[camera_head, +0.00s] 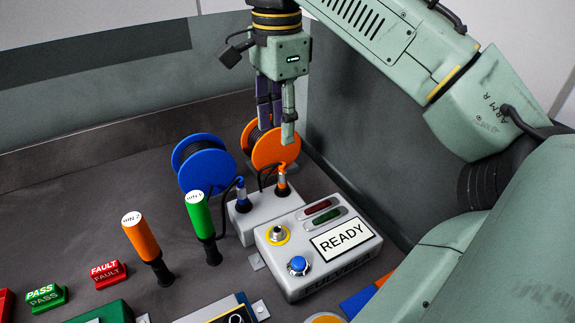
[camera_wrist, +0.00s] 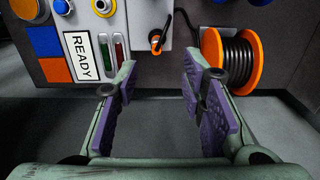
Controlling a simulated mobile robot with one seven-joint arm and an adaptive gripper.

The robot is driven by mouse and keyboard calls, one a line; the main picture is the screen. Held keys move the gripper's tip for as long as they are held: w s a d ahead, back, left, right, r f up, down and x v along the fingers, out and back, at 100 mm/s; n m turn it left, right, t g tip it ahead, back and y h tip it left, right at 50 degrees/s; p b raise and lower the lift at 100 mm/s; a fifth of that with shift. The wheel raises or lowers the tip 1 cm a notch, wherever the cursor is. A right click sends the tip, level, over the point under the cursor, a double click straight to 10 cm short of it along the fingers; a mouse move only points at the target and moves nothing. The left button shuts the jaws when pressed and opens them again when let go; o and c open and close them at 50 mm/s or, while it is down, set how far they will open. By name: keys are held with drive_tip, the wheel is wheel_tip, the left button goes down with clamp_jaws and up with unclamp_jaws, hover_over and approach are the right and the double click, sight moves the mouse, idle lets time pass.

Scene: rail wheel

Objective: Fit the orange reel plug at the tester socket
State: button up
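The orange plug (camera_head: 282,184) stands upright in a light grey holder block (camera_head: 262,215), beside a blue plug (camera_head: 242,198). A black cord runs from it to the orange reel (camera_head: 275,151). The tester (camera_head: 318,250) has a READY label and a round metal socket (camera_head: 277,233) in a yellow ring, which looks empty. My gripper (camera_head: 277,138) points down in front of the orange reel, above and apart from the orange plug. In the wrist view my gripper (camera_wrist: 160,100) is open, with nothing between its purple pads; the orange plug (camera_wrist: 155,41) lies beyond the fingertips.
A blue reel (camera_head: 203,163) stands left of the orange reel. Orange (camera_head: 142,237) and green (camera_head: 200,215) handled tools stand upright left of the tester. Green PASS (camera_head: 46,297) and red FAULT (camera_head: 108,273) blocks lie at left. Grey walls (camera_head: 365,150) close the back and right.

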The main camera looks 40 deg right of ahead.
sight(282, 164)
drive_tip(key=f, duration=1)
drive_tip(key=shift+s+f, duration=0.25)
drive_tip(key=shift+f, duration=0.1)
drive_tip(key=shift+c, duration=0.3)
clamp_jaws()
